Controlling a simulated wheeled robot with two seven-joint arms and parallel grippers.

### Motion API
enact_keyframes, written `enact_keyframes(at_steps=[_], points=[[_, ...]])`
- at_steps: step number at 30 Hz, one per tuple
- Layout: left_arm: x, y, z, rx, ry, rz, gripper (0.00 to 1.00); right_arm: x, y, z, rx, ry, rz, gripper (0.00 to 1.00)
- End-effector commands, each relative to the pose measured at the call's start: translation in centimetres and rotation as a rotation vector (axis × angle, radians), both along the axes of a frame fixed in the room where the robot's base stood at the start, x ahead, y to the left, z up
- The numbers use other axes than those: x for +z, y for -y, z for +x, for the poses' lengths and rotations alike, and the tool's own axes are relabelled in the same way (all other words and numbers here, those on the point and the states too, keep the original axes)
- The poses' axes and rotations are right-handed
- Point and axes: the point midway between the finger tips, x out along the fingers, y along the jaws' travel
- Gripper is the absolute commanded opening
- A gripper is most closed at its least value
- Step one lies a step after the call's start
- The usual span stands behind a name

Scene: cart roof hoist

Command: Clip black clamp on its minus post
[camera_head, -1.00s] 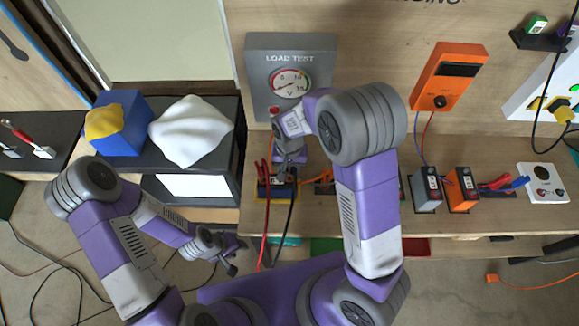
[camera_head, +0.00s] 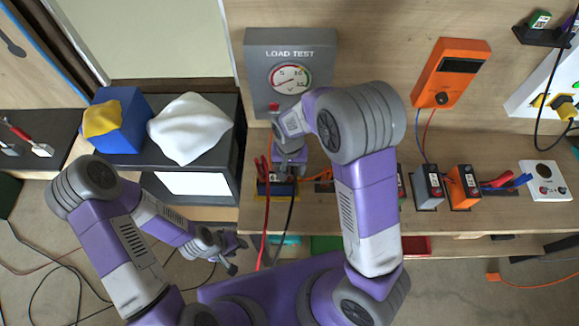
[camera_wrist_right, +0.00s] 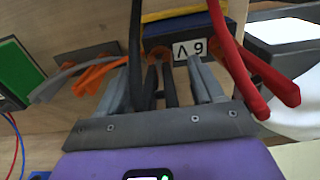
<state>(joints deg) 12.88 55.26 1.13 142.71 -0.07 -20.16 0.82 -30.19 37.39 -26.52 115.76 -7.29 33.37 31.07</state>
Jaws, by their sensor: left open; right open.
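The dark battery with a yellow strip (camera_head: 270,188) stands on the bench below the load tester; its label (camera_wrist_right: 190,48) appears upside down in the right wrist view. My right gripper (camera_head: 287,172) is over it. In the right wrist view its open fingers (camera_wrist_right: 163,88) stand either side of the black clamp (camera_wrist_right: 170,86), whose handles point toward the palm. The clamp's jaw end is at a copper-coloured post on the battery; its exact grip is partly hidden. The red clamp (camera_wrist_right: 255,72) is beside it, right of the fingers. My left gripper (camera_head: 236,254) is open and empty, low at left.
The load tester (camera_head: 290,75) stands behind the battery. Red and black cables hang over the bench's front edge. An orange clip (camera_wrist_right: 100,72) lies left of the fingers. A grey battery (camera_head: 427,187) and an orange one (camera_head: 462,188) stand further right.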

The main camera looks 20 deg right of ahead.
Motion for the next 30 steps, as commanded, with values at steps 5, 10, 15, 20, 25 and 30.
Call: enact_keyframes(at_steps=[5,10,15,20,25,30], points=[[0.0,0.0,0.0,0.0,0.0,0.0,0.43,0.6,0.0,0.1,0.0,0.002,0.001,0.67],[0.1,0.0,0.0,0.0,0.0,0.0,0.43,3.2,-0.1,0.1,0.001,0.005,0.003,0.67],[0.2,0.0,0.0,0.0,0.0,0.0,0.43,5.9,0.0,0.1,0.001,0.004,0.002,0.67],[0.2,0.0,0.0,0.0,0.0,0.0,0.43,7.3,0.0,0.1,0.0,0.001,0.001,0.67],[0.2,0.0,0.0,0.0,0.0,0.0,0.43,7.6,0.0,0.0,0.0,0.0,0.0,0.67],[0.2,0.0,0.0,0.0,0.0,0.0,0.43,7.6,0.0,0.0,0.0,0.0,0.0,0.67]])
